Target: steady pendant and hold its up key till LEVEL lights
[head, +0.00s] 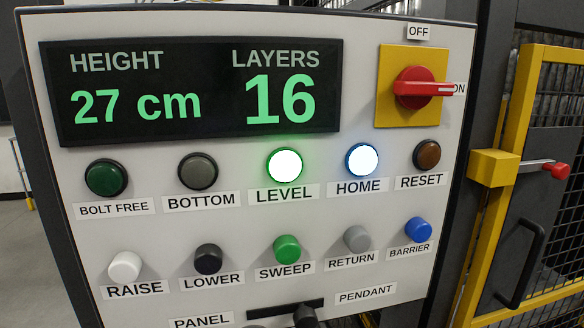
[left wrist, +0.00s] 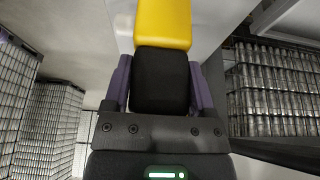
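The pendant (left wrist: 163,24) shows in the left wrist view as a block with a yellow end and a black part. My left gripper (left wrist: 159,72) has its purple fingers closed on either side of the black part. The pendant's keys, including the up key, are not visible from this side. In the head view the LEVEL lamp (head: 284,166) on the control panel (head: 240,220) glows white with a green rim. The HOME lamp (head: 361,160) is also lit. The display (head: 190,95) reads height 27 cm and layers 16. My right gripper is not in view.
A PANEL/PENDANT selector (head: 304,316) is cut off at the panel's bottom edge. The red main switch (head: 416,88) points to ON. A yellow-framed mesh gate (head: 520,110) stands at right. Stacks of cans (left wrist: 275,92) flank the left wrist view.

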